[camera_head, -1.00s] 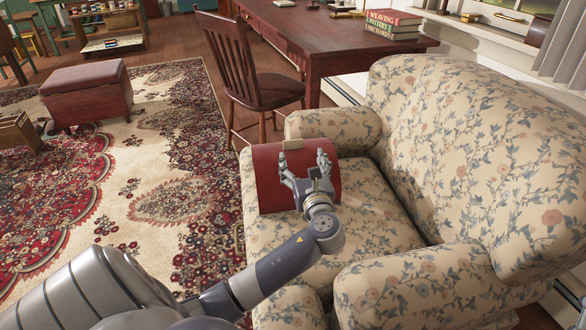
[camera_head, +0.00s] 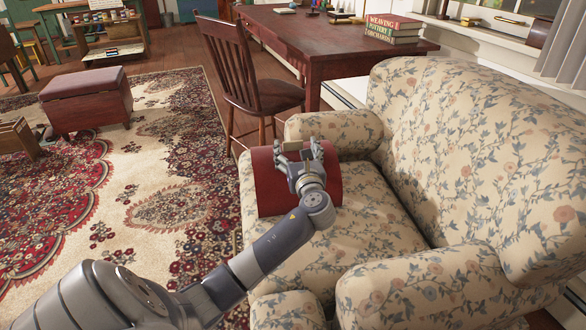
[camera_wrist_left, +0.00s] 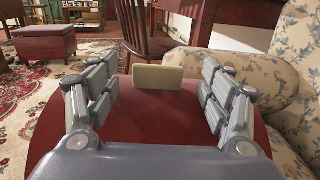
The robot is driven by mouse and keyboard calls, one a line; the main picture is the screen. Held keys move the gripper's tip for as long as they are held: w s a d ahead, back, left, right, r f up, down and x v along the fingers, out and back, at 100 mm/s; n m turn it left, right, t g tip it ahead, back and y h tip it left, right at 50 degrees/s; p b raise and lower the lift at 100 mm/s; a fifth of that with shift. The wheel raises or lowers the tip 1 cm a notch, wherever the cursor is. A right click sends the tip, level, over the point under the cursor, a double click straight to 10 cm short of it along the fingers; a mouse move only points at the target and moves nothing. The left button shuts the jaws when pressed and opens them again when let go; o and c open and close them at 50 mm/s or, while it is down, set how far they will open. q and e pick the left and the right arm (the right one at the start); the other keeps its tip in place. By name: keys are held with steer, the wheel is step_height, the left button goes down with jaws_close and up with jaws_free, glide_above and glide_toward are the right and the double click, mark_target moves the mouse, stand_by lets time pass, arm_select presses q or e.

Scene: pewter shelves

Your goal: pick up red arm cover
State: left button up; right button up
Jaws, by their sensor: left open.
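The red arm cover (camera_head: 267,186) is a curved red piece standing on the seat of the floral armchair (camera_head: 375,215), near the chair's far arm. A small tan tab (camera_wrist_left: 158,77) stands at its far top edge in the left wrist view. My left gripper (camera_head: 297,150) is over the cover, fingers pointing away from me and spread. In the left wrist view my left gripper (camera_wrist_left: 160,92) has one finger on each side of the tab, with clear gaps. Whether the fingers touch the cover cannot be told. The right gripper is not in view.
A dark wooden chair (camera_head: 250,85) and a red-brown desk (camera_head: 320,45) with stacked books (camera_head: 392,27) stand behind the armchair. The armchair's near arm (camera_head: 420,285) and backrest (camera_head: 480,150) rise beside the seat. A patterned rug and a padded stool (camera_head: 88,100) are at left.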

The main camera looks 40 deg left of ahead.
mark_target(293, 142)
arm_select(q)
steer(key=b+x, duration=0.1)
steer(key=x, duration=0.3)
steer(key=shift+s+f, duration=0.1)
steer(key=c, duration=1.6)
steer(key=shift+c, duration=0.3)
steer(key=shift+r+p, duration=0.25)
steer(key=shift+p, duration=0.2)
steer(key=shift+s, duration=0.1)
